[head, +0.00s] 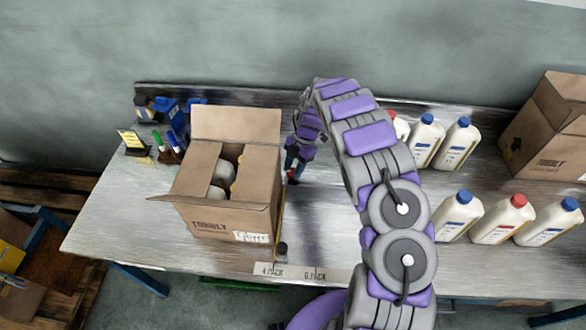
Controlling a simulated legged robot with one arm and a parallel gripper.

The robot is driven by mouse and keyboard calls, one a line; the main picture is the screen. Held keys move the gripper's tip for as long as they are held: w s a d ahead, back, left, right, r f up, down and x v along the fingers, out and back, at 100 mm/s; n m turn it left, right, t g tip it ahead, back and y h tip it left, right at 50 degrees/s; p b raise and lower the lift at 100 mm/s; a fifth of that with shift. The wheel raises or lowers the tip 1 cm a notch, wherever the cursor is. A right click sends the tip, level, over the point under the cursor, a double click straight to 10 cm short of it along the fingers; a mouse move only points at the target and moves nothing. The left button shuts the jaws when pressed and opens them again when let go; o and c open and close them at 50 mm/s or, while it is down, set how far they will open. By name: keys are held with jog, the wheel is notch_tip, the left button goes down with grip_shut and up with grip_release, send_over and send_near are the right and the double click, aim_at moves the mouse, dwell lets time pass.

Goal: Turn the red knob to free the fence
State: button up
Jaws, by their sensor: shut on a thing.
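My gripper (294,165) points down at the metal table just right of the open cardboard box. It is shut on the red knob (292,175), of which only a small red part shows at the fingertips. A thin yellowish strip (278,228) runs along the box's right side, with a small dark knob (281,248) near the table's front edge. It looks like part of the fence, but the box and my arm hide much of this area.
The open cardboard box (212,212) holds white bottles. White bottles with blue and red caps (456,215) stand in two rows at right, near another box (552,130). Markers (171,150) stand at back left. Labels "4 PACK" and "6 PACK" (295,273) mark the front edge.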

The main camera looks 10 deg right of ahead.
jog(key=n+b, duration=0.2)
jog(key=n+g+h+b, duration=0.1)
jog(key=n, duration=0.1)
jog(key=shift+w+f+b, duration=0.15)
jog(key=shift+w+b, duration=0.2)
jog(key=shift+w, duration=0.05)
jog(key=shift+a+n+g+h+b, duration=0.1)
jog(key=shift+n+g+h+b, duration=0.3)
jog(key=shift+n+b, duration=0.7)
jog(key=shift+a+n+g+h+b, duration=0.1)
jog(key=shift+n+h+b, duration=0.5)
jog(key=shift+n, duration=1)
jog(key=shift+s, duration=0.1)
jog(key=o, duration=1)
jog(key=shift+o, duration=0.2)
jog(key=shift+r, duration=0.2)
